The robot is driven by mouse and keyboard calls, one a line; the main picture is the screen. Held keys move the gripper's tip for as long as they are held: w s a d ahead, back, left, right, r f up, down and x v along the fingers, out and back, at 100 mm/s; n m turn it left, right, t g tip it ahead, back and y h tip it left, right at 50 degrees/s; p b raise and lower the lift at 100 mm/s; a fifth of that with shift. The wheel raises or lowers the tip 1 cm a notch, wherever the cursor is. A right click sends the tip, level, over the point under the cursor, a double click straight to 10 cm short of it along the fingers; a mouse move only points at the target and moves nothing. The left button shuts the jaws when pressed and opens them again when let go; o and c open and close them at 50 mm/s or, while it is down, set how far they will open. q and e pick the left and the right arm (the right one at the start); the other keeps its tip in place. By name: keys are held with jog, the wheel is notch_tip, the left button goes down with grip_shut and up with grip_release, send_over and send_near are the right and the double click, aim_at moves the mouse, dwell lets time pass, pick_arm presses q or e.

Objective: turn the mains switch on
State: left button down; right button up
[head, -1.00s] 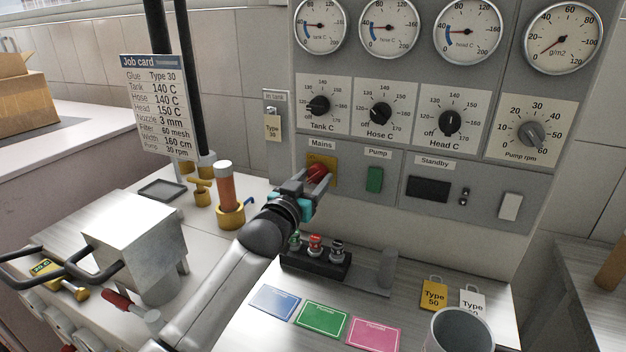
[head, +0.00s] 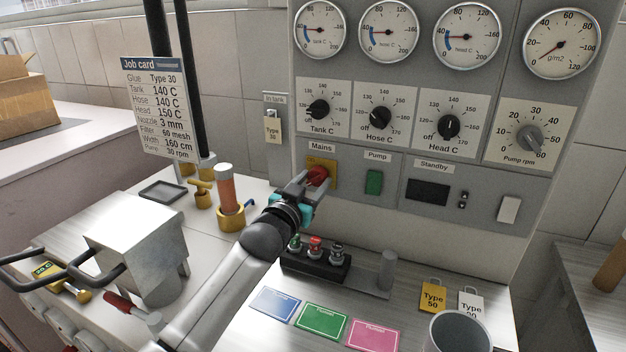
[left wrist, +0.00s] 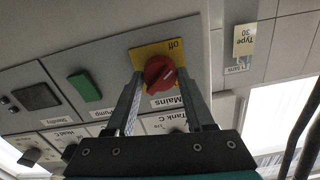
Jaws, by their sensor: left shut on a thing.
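The mains switch is a red rotary knob (head: 317,176) on a yellow plate (head: 331,168), under the "Mains" label on the grey control panel. My left gripper (head: 313,183) reaches up to it from below left and is shut on the knob. In the left wrist view the fingers of my left gripper (left wrist: 160,82) lie on either side of the red knob (left wrist: 160,73). The word "off" shows upside down on the yellow plate (left wrist: 150,53) there. The fingers partly hide the plate in the head view. My right gripper is not in view.
The green Pump switch (head: 374,182) is just right of the mains switch. A black rack (head: 316,265) with several small nozzles stands below the gripper. An orange cylinder in a yellow cup (head: 231,214) stands left of the arm. Dials and gauges fill the panel above.

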pick_arm(q)
jog(key=m+p, duration=0.1)
jog(key=m, duration=0.2)
jog(key=shift+m+p, duration=0.3)
jog(key=shift+p, duration=0.05)
jog(key=m+p, duration=0.1)
jog(key=m, duration=0.2)
jog(key=shift+m, duration=0.3)
jog(key=m+p, duration=0.1)
jog(key=m, duration=0.3)
jog(key=shift+m, duration=0.3)
jog(key=m, duration=0.4)
jog(key=shift+m, duration=0.3)
jog(key=shift+c, duration=1.4)
grip_release()
jog(key=shift+s, duration=0.1)
